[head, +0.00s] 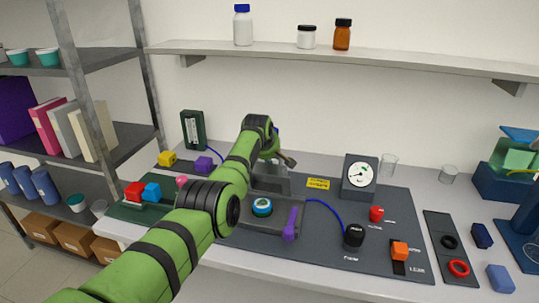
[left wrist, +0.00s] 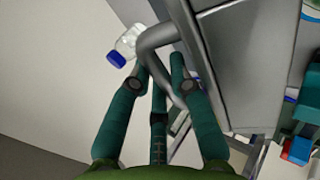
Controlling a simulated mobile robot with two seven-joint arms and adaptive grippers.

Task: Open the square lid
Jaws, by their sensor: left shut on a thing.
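The square lid (head: 271,180) is grey and stands raised at the back of the grey square base (head: 262,222). My arm partly hides it. In front of it the base is uncovered, with a round white, blue and teal piece (head: 262,207) in its middle. In the left wrist view the lid is the large grey panel (left wrist: 232,60), with a bent grey bar handle (left wrist: 158,38). My left gripper (left wrist: 160,72) is shut on this handle, its dark green fingers around the bar. In the head view my left gripper (head: 278,155) is at the lid's top, partly hidden by its wrist.
A purple lever (head: 290,224) stands at the base's right front. To the right are a dial gauge (head: 360,178), a black knob (head: 354,235) and red and orange controls. A wall shelf (head: 330,57) with bottles is above. Coloured blocks (head: 152,192) lie left of my arm.

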